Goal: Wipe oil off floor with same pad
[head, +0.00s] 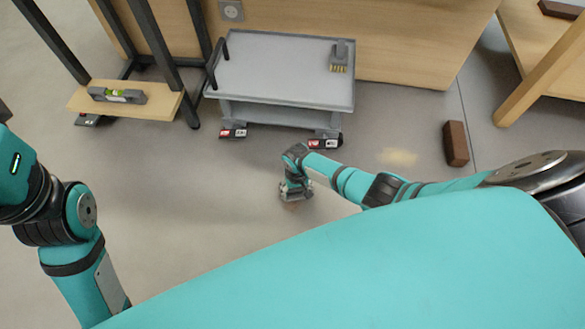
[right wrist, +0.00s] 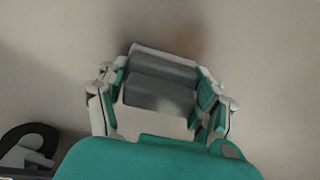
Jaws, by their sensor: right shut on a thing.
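My right gripper (head: 294,193) is low over the grey floor (head: 225,185), in front of the cart. In the right wrist view it (right wrist: 160,100) is shut on a grey block-shaped pad (right wrist: 158,92). A faint brown smudge (right wrist: 192,38) lies on the floor just beyond the pad; a little brown also shows by the gripper in the head view. A tan patch (head: 398,157) is on the floor to the right of the gripper. Whether the pad touches the floor I cannot tell. My left arm shows at the left, but its gripper is out of view.
A grey cart (head: 285,70) with a brush (head: 339,57) on top stands behind the gripper. A brown block (head: 455,143) is on the floor at right. A wooden shelf with a spirit level (head: 117,95) is at left. Floor at left-centre is clear.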

